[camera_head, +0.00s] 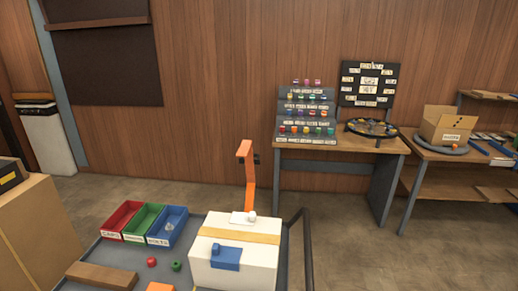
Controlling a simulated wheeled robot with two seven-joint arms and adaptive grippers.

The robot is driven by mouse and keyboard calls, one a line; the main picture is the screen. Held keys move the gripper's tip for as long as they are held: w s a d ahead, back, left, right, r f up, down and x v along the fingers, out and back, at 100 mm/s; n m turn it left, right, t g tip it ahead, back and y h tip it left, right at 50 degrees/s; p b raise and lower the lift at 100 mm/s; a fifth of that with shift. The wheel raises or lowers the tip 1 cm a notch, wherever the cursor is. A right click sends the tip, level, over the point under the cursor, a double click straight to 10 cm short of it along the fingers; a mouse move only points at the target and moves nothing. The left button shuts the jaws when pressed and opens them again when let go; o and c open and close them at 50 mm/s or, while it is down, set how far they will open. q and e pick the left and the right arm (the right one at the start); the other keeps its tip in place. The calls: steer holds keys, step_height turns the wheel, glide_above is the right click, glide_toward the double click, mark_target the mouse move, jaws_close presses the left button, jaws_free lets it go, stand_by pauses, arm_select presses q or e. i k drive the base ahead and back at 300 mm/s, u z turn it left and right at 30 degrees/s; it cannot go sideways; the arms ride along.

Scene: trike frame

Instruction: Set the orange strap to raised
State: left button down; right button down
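An orange strap-like piece (250,185) stands upright at the back of a white box (232,268). Its top bends over to the left, and a small dark part sits beside the bend. Its foot meets a small white plate with a round white knob (252,216). A yellow-orange band (238,235) lies flat across the top of the white box, with a blue block (226,257) in front of it. Neither of my grippers is in view.
The white box stands on a grey work surface beside red (121,219), green (144,221) and blue (168,226) bins. A brown block (103,276) and small red and green pieces lie nearby. A dark rail (308,248) runs along the right. A wooden table (340,144) stands behind.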

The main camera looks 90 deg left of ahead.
mark_target(245, 149)
steer(key=u, duration=0.4)
steer(key=i, duration=1.55)
steer(key=u, duration=1.5)
steer(key=i, duration=0.85)
steer(key=u, duration=1.1)
